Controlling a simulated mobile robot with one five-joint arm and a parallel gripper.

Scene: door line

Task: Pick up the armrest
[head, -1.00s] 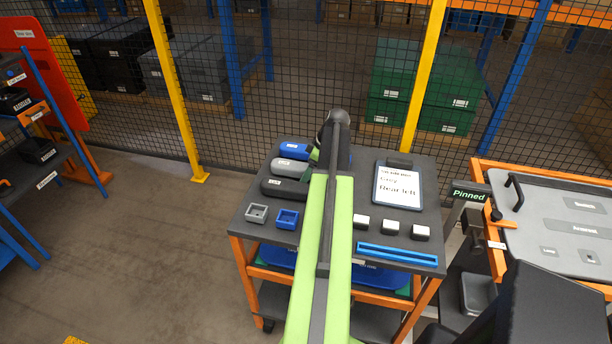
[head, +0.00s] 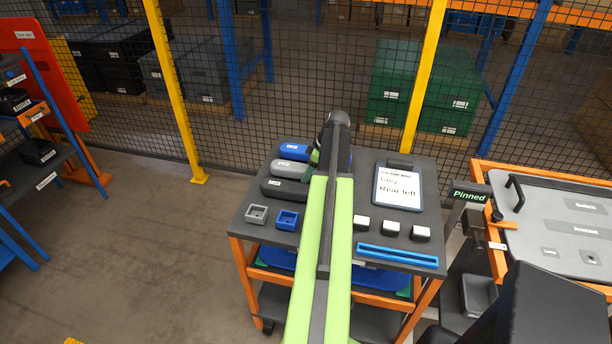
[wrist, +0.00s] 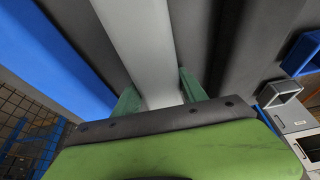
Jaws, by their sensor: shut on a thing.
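Three long armrests lie side by side at the back left of the dark cart top: a blue one (head: 296,152), a grey one (head: 288,169) and a dark one (head: 280,188). In the wrist view, my gripper (wrist: 160,94) is shut on the grey armrest (wrist: 140,35), with one green finger on each side. The blue armrest (wrist: 55,45) lies left of it and the dark armrest (wrist: 240,50) right. In the head view my arm hides most of the gripper and the armrests' right ends. I cannot tell whether the grey armrest is clear of the cart top.
The cart top (head: 335,225) also bears grey and blue square holders (head: 288,219), several white-topped blocks (head: 390,228), a blue rail (head: 397,255) and a clipboard (head: 398,187) reading "Grey" and "Rear left". A "Pinned" sign (head: 468,195) and an orange-framed panel (head: 560,230) stand right.

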